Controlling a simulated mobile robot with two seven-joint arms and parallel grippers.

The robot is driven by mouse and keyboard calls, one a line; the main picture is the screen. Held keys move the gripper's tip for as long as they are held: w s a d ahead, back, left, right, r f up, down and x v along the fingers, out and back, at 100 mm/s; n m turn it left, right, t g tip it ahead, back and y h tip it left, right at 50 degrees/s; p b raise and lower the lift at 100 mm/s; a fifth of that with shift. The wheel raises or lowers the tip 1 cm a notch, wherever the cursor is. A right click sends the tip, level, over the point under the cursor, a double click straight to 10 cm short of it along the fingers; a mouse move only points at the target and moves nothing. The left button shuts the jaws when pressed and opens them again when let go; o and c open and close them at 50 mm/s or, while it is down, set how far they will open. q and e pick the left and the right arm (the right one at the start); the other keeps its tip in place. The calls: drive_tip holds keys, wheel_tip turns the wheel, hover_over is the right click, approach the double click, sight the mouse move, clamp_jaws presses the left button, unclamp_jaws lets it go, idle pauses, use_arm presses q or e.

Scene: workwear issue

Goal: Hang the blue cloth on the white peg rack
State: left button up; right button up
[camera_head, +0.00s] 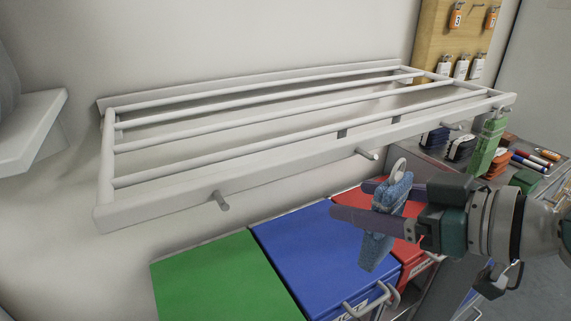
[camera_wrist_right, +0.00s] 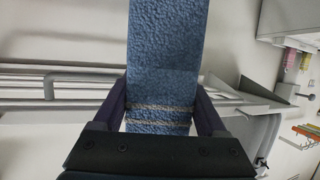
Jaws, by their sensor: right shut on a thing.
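The white peg rack (camera_head: 160,196) is fixed to the wall, with several short grey pegs along its front rail. One peg (camera_head: 221,201) is at the left and another peg (camera_head: 367,153) is near the middle. My right gripper (camera_head: 372,207) is shut on the blue cloth (camera_head: 378,248), which has a pale loop (camera_head: 398,170) at its top. The cloth is below and a little right of the middle peg in the head view, apart from it as far as I can tell. In the right wrist view the cloth (camera_wrist_right: 165,60) fills the space between the fingers. My left gripper is not in view.
A green cloth (camera_head: 486,146) hangs at the rack's right end. Green (camera_head: 215,284), blue (camera_head: 300,255) and red (camera_head: 362,203) lidded bins stand below. A grey table (camera_head: 548,172) with markers and folded items is at right. A wooden board (camera_head: 436,38) with tags is behind.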

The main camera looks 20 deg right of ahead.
sight(404, 196)
drive_tip(key=shift+w+a+f+b, duration=0.1)
drive_tip(key=shift+w+f+b, duration=0.1)
drive_tip(key=shift+w, duration=0.65)
drive_tip(key=shift+w+a+f+b, duration=0.1)
drive_tip(key=shift+w+b, duration=0.1)
drive_tip(key=shift+w, duration=0.6)
drive_tip(key=shift+w+f+b, duration=0.15)
drive_tip(key=shift+w+b, duration=0.05)
drive_tip(key=shift+w, duration=0.65)
drive_tip(key=o, duration=1.1)
drive_tip(key=v, duration=0.8)
drive_tip(key=shift+s+d+b, duration=0.1)
drive_tip(key=shift+s+b, duration=0.15)
drive_tip(key=shift+b, duration=0.1)
drive_tip(key=shift+s+d+r, duration=0.15)
drive_tip(key=shift+s+r, duration=0.2)
drive_tip(key=shift+s, duration=0.25)
